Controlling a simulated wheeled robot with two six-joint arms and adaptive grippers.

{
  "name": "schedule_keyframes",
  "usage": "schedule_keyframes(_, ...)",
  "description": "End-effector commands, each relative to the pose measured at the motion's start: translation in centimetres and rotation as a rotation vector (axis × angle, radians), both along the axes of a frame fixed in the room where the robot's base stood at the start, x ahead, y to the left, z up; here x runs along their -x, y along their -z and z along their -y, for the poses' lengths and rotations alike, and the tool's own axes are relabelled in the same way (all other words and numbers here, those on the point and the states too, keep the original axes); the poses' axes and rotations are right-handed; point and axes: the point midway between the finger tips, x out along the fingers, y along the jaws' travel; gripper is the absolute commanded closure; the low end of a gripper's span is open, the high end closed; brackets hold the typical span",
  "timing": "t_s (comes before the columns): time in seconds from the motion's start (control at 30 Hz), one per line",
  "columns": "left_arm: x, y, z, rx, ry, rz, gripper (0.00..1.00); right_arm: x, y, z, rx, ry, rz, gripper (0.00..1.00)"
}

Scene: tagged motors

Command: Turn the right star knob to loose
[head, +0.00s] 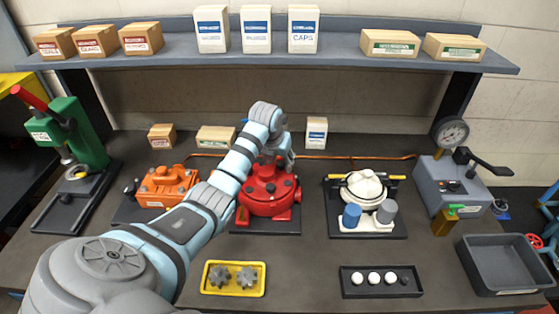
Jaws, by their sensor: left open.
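A red motor (268,197) sits on a black base plate (265,226) in the middle of the table in the head view. My left arm reaches across from the lower left, and my left gripper (283,160) is over the top rear of the red motor. It is open; its fingertips are small and partly hidden, and I cannot tell whether they touch anything. No star knob shows clearly on the red motor, whose top is partly covered by my arm. Two grey star-shaped pieces, a left one (219,276) and a right one (247,277), lie in a yellow tray (206,291). My right gripper is out of view.
An orange motor (167,186) stands left, partly behind my arm. A white-topped motor (367,187) stands right of the red one. A black tray (348,291) holds white round pieces. A grey bin (505,265) and gauge box (450,185) are at right. A shelf (340,47) overhangs the back.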

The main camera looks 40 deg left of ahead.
Motion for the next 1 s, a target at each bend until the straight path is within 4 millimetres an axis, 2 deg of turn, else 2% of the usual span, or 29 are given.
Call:
schedule_keyframes(0.17,0.3,-1.1,0.1,-0.001,0.0,0.003,0.57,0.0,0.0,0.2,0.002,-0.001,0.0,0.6)
schedule_keyframes(0.5,3.5,-9.2,1.1,-0.002,0.001,0.005,0.57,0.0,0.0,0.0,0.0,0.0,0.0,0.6)
schedule_keyframes(0.6,4.1,-10.5,1.3,-0.001,0.0,0.002,0.57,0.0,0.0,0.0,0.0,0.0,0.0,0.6)
schedule_keyframes(0.93,4.3,-11.2,1.3,-0.001,-0.001,0.003,0.57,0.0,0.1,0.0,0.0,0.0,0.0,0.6)
schedule_keyframes(0.97,4.1,-11.5,1.0,-0.004,-0.005,0.017,0.57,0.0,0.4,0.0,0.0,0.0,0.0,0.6)
schedule_keyframes(1.0,3.9,-12.4,-0.3,-0.015,-0.028,0.043,0.57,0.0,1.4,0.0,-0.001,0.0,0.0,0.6)
